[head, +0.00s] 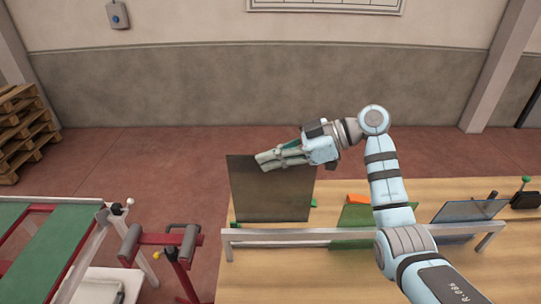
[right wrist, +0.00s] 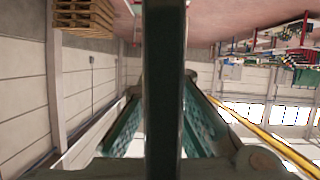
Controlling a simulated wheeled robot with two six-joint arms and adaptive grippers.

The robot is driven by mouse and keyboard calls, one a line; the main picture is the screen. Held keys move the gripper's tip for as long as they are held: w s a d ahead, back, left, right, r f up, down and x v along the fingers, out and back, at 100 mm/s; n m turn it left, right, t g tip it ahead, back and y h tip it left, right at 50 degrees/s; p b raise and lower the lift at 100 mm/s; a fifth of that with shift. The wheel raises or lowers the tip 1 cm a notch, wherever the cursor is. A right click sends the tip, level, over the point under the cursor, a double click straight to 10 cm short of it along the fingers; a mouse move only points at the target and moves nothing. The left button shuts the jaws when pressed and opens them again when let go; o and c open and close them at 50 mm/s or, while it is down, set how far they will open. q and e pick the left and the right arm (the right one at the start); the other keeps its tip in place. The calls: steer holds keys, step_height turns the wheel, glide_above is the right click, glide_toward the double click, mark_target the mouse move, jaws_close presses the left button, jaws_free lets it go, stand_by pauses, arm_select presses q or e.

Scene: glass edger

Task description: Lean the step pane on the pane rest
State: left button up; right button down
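A dark brown see-through pane (head: 270,200) stands nearly upright at the left end of the wooden table, behind the white rail. I take it for the step pane. My right gripper (head: 262,161) is at its upper edge, with the fingers pointing left. In the right wrist view the pane's dark edge (right wrist: 165,90) runs between the two fingers, and their green inner pads show apart from it on both sides. The white rail (head: 300,234) on legs looks like the pane rest. My left gripper is out of view.
A green pane (head: 352,220) and a bluish pane (head: 468,211) stand along the rail, further right. An orange block (head: 356,198) lies behind the green one. A red-framed stand (head: 170,240) and a green conveyor (head: 45,245) are left of the table (head: 290,285).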

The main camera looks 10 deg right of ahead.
mark_target(270, 202)
steer(key=shift+w+d+f+b, duration=0.1)
steer(key=shift+w+f+b, duration=0.1)
steer(key=shift+f+b, duration=2.9)
steer(key=shift+w+f+b, duration=0.2)
steer(key=shift+f+b, duration=1.9)
steer(key=shift+f, duration=1.9)
steer(key=shift+f+b, duration=0.4)
steer(key=shift+f, duration=0.05)
steer(key=c, duration=2.3)
jaws_free()
steer(key=o, duration=0.6)
step_height(270, 202, up, 10)
